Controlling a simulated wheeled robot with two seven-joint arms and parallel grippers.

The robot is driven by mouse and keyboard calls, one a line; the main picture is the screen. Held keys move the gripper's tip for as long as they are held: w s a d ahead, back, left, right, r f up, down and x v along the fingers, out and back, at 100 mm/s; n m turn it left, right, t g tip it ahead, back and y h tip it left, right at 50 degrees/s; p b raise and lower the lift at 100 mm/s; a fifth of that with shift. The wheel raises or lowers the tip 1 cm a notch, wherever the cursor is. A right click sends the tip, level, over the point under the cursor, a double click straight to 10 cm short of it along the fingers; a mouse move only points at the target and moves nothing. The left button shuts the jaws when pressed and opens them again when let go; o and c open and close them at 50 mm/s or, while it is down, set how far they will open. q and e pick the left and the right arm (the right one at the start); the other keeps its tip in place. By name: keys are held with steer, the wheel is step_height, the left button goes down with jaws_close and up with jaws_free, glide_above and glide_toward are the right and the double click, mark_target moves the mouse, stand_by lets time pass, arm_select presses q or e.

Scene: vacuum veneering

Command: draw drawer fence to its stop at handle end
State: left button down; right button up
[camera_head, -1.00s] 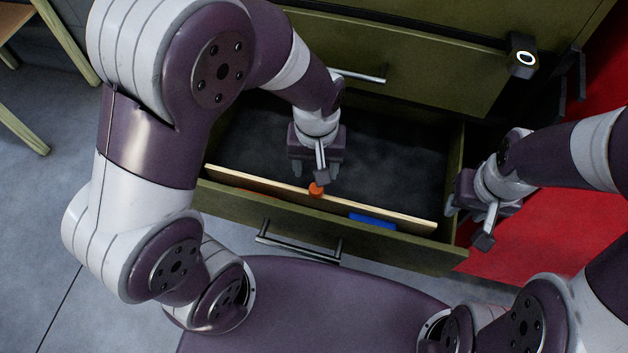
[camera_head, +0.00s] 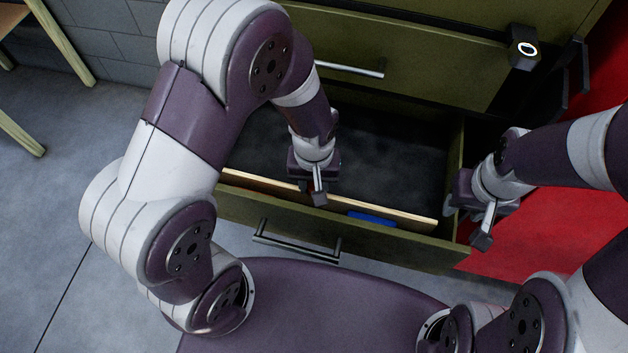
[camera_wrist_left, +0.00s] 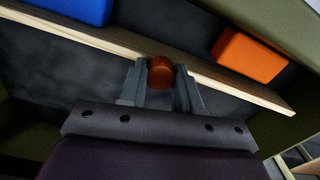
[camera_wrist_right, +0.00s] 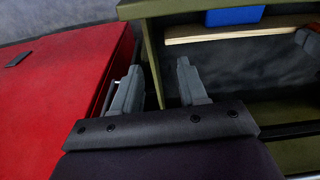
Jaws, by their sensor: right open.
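The drawer fence (camera_head: 405,217) is a pale wooden strip lying across the open green drawer (camera_head: 340,235), close behind its handle-side front. Its orange-brown knob (camera_wrist_left: 160,73) shows in the left wrist view between the fingers of my left gripper (camera_wrist_left: 161,82), which appear closed on both sides of it. In the head view my left gripper (camera_head: 318,190) hides the knob. My right gripper (camera_head: 466,222) is open at the drawer's right side; in the right wrist view the drawer's side wall (camera_wrist_right: 151,55) shows between its fingers (camera_wrist_right: 158,85).
A blue block (camera_head: 372,218) and an orange block (camera_wrist_left: 250,55) lie between fence and drawer front. The drawer's dark floor (camera_head: 390,160) behind the fence looks clear. A closed drawer (camera_head: 420,60) is above; a red surface (camera_head: 560,235) lies right.

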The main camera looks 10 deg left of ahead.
arm_select(q)
steer(key=shift+s+r+p, duration=0.15)
steer(key=shift+r+p, duration=0.1)
steer(key=shift+p, duration=0.25)
steer(key=shift+s, duration=0.1)
steer(key=shift+f, duration=0.2)
steer(key=c, duration=0.8)
jaws_free()
steer(key=shift+r, duration=0.1)
step_height(320, 180, up, 12)
steer(key=shift+r+p, duration=0.25)
steer(key=shift+p, duration=0.85)
